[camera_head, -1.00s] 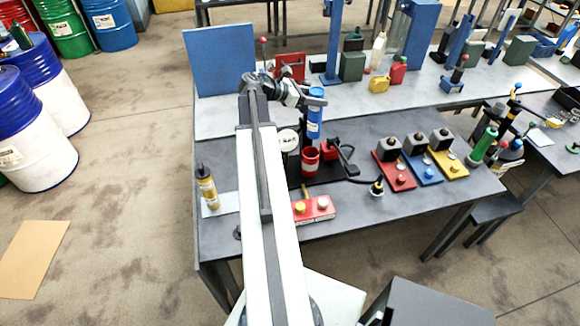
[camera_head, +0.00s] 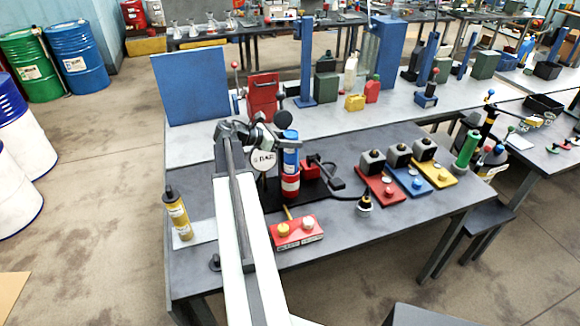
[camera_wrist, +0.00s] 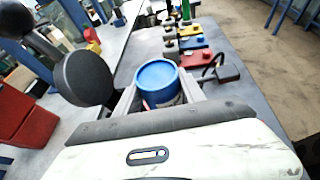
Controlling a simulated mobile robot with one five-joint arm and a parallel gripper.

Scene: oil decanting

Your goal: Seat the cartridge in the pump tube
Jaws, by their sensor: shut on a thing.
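The blue cartridge (camera_head: 292,156) stands upright, its lower end at or inside the mouth of the red pump tube (camera_head: 290,191). Part of its blue body shows above the tube; how deep it sits is hidden. My gripper (camera_head: 287,139) is shut on the cartridge near its top. In the wrist view the cartridge's round blue top (camera_wrist: 157,74) lies between my grey jaws. The tube stands on a black base plate (camera_head: 325,194) beside a round gauge (camera_head: 262,161).
A red block with two yellowish knobs (camera_head: 296,234) is in front of the pump. A yellow bottle (camera_head: 178,214) stands at the left. Red, blue and yellow plates (camera_head: 382,188) with dark blocks lie to the right. A blue panel (camera_head: 192,85) stands behind.

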